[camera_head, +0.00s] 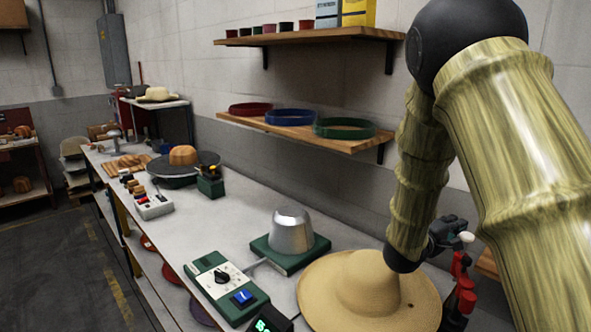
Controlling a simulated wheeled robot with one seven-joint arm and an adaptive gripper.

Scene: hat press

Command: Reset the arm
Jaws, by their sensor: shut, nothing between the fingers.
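My arm, with bamboo-patterned links, fills the right side of the head view and bends down to a dark joint above the hat. My gripper (451,230) appears as a small dark shape just right of the lower link, partly hidden by it. It is shut and holds nothing that I can see. It is above and to the right of the straw hat (368,286), which lies brim down on the bench. The gripper looks apart from the hat, though the fingertips are hard to make out.
A metal hat form (291,232) on a green base and a green control box (226,287) with a blue switch stand left of the hat. Wall shelves (305,131) hold coloured bands and pots. The bench's middle (235,222) is mostly clear.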

